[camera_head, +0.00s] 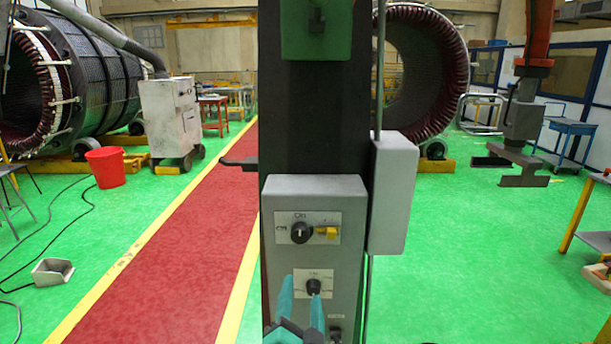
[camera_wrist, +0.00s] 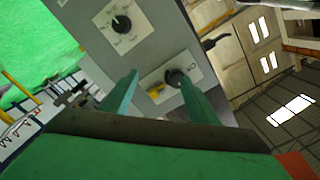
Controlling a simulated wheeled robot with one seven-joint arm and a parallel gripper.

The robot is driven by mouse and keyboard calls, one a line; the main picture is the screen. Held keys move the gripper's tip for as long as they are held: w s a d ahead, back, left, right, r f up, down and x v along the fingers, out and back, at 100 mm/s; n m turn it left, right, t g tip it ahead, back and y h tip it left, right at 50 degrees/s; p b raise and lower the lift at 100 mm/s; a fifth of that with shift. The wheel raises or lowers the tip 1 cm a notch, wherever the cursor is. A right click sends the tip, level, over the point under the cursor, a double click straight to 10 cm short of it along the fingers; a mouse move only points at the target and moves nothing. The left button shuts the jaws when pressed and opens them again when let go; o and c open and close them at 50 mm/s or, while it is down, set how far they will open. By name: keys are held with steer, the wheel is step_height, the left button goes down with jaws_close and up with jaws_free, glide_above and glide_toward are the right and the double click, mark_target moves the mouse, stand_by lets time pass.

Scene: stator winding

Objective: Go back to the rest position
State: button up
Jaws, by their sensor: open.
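My gripper (camera_head: 300,298) is at the bottom of the head view, in front of a grey control box (camera_head: 279,265). Its two teal fingers are apart, with nothing held between them. The box has an upper black knob (camera_head: 302,232) beside a yellow switch (camera_head: 327,232), and a lower black knob (camera_head: 314,286) just above the right fingertip. In the wrist view the fingers of my gripper (camera_wrist: 159,77) point at the tilted box face, where one knob (camera_wrist: 173,77) shows between the tips and another (camera_wrist: 121,25) farther up. I cannot tell whether a finger touches the box.
A dark column (camera_head: 315,115) carries the box, with a grey side box (camera_head: 395,195) at its right. Large stators (camera_head: 100,75) stand behind. A red bucket (camera_head: 106,167) and grey cabinet (camera_head: 172,115) stand left. Green floor (camera_head: 470,260) is open to the right.

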steer(key=s+d+f+n+g, duration=0.1)
steer(key=s+f+n, duration=0.2)
steer(key=s+f, duration=0.65)
steer(key=s+d+f+n, duration=0.1)
steer(key=s+f+n, duration=0.35)
steer(key=f, duration=0.75)
steer(key=s+f, duration=0.3)
steer(key=s, duration=1)
steer(key=s+a+f+n+g, duration=0.1)
steer(key=s+f, duration=0.1)
steer(key=s, duration=1)
steer(key=shift+s+f, duration=0.35)
steer(key=shift+f, duration=0.05)
